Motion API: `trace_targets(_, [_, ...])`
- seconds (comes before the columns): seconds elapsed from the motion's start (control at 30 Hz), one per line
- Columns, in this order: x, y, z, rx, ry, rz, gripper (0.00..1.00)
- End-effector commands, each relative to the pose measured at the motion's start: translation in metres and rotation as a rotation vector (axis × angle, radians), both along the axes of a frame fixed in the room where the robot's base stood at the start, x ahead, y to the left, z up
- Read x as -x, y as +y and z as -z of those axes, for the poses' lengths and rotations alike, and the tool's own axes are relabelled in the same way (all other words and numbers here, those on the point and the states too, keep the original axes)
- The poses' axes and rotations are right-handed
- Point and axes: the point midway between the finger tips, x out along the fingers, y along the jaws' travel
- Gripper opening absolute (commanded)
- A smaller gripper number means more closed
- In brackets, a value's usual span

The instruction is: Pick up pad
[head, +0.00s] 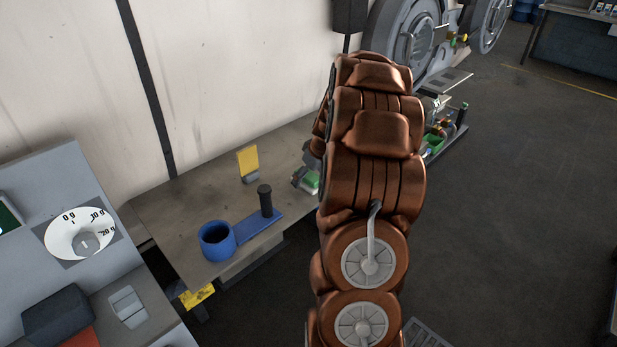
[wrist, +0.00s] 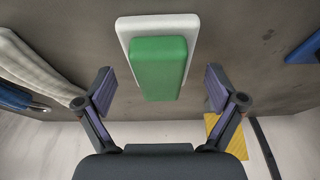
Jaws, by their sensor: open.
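A green block on a white, rounded base (wrist: 158,62), which looks like the pad, lies on the grey table straight ahead of my gripper in the wrist view. In the head view its green part (head: 312,180) shows just left of my arm, partly hidden. My gripper (wrist: 160,86) is open, with one finger on each side of the green block's near end. Nothing is held between the fingers. I cannot tell whether the fingers are level with the pad or above it. In the head view my arm hides most of my gripper.
A yellow piece (head: 247,162) stands on the table (head: 185,195), left of the pad. A whitish cloth-like thing (wrist: 35,65) lies left in the wrist view. A wall runs behind the table.

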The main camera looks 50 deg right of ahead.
Motion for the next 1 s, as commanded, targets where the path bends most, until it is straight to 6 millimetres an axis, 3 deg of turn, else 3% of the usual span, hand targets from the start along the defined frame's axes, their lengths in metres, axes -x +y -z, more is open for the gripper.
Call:
trace_targets(0.17, [-0.0002,-0.0002,0.0002,0.001,-0.001,0.0,0.94])
trace_targets(0.8, [-0.0001,-0.0002,0.0002,0.001,-0.001,0.0,0.29])
trace_targets(1.0, [-0.0001,-0.0002,0.0,0.001,-0.001,0.0,0.29])
